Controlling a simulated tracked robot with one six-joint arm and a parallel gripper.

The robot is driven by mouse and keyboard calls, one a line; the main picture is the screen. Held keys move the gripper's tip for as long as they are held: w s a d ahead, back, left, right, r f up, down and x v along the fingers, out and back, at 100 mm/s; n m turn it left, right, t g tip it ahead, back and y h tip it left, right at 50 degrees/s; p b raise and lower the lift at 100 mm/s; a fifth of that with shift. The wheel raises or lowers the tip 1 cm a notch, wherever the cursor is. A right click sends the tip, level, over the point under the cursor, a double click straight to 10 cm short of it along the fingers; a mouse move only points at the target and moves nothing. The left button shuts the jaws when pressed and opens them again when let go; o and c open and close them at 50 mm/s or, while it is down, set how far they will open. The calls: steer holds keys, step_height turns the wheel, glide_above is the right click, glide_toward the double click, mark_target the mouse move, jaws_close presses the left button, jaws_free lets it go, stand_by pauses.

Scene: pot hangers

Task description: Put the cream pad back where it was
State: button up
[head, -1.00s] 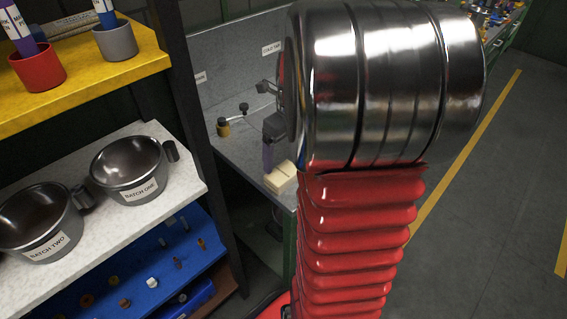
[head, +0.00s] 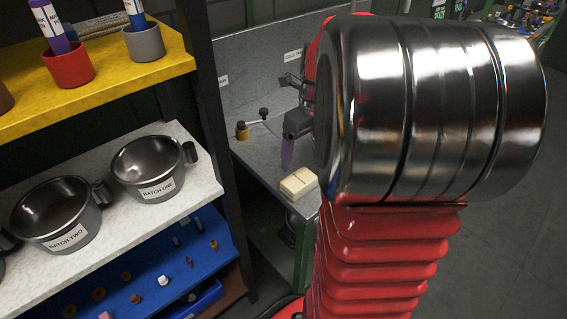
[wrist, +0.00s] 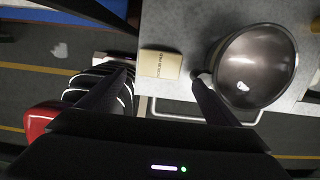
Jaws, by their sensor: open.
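The cream pad (head: 298,183) lies flat on the grey bench top, close to its front edge. In the wrist view the pad (wrist: 160,64) shows as a pale rectangle with small print, at the bench edge between the two fingers in the picture. My gripper (head: 289,150) is open and empty, just behind and above the pad in the head view. In the wrist view my gripper (wrist: 163,76) has its fingers spread on either side of the pad. I cannot tell how high the fingertips are above it. My arm hides much of the bench.
A metal bowl (wrist: 255,66) stands right of the pad in the wrist view, close to the right finger. A yellow-brown knobbed item (head: 242,131) is at the bench's left. The shelf at left holds the BATCH ONE bowl (head: 158,190) and BATCH TWO bowl (head: 66,236).

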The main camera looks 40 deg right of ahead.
steer(key=s+a+r+n+t, duration=0.1)
steer(key=s+a+r+n, duration=0.1)
steer(key=a+n, duration=0.7)
steer(key=s+a+r+n+t, duration=0.1)
steer(key=s+a+n, duration=0.3)
steer(key=a+n, duration=0.5)
steer(key=s+a+r+n+t, duration=0.2)
steer(key=a+n, duration=0.7)
steer(key=n, duration=0.8)
steer(key=shift+s+r+n, duration=0.3)
steer(key=shift+s+r, duration=0.2)
steer(key=shift+r, duration=0.2)
